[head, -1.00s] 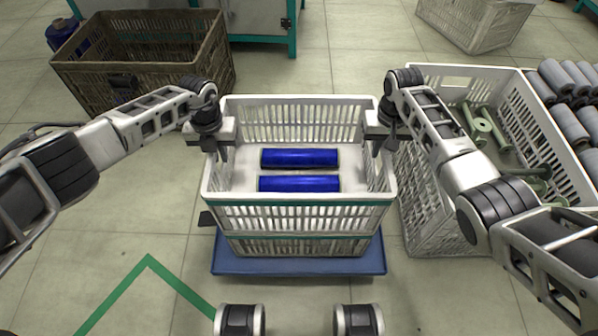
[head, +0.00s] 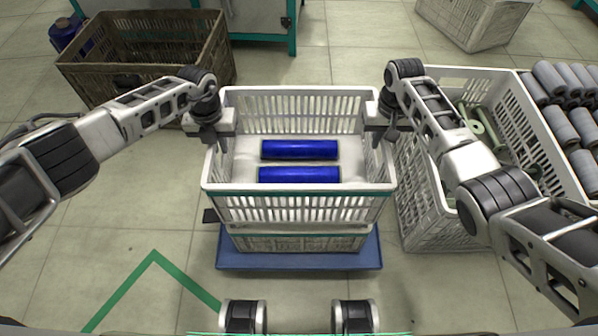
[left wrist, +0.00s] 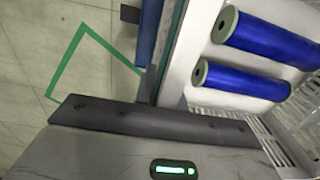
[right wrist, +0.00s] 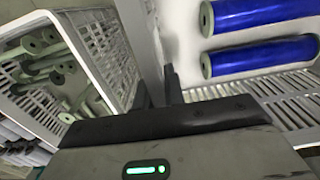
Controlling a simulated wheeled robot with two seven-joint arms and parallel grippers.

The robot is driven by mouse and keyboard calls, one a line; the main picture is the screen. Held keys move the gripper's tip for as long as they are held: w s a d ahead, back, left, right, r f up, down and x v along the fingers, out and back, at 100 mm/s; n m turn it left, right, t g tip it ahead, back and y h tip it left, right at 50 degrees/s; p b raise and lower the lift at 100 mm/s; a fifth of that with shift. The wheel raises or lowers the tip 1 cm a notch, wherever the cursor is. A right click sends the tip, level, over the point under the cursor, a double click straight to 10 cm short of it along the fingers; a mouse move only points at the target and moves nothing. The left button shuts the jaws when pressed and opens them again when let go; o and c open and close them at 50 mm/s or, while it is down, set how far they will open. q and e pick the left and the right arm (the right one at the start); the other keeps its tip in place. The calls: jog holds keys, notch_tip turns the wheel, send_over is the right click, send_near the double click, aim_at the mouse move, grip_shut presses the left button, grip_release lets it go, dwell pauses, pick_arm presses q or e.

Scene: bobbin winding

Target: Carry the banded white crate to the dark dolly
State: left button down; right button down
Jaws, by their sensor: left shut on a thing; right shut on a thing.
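The banded white crate (head: 300,209) is in the middle of the head view, with a teal band along its front rim and two blue bobbins (head: 300,150) lying inside. It is roughly level, above another banded crate (head: 300,243) on a blue dolly (head: 300,261). My left gripper (head: 222,140) is shut on its left side wall and my right gripper (head: 378,138) on its right side wall. Both wrist views show the blue bobbins, in the left wrist view (left wrist: 250,52) and the right wrist view (right wrist: 258,55). I cannot make out a dark dolly.
A white crate of green bobbins (head: 440,215) stands close on the right, with grey rolls (head: 565,125) beyond it. A brown crate (head: 145,55) stands at the back left, and another pale crate (head: 472,22) at the back right. Floor with a green line (head: 185,288) is open at front left.

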pick_arm(q)
jog(key=shift+r, duration=0.25)
pick_arm(e)
jog(key=shift+r, duration=0.3)
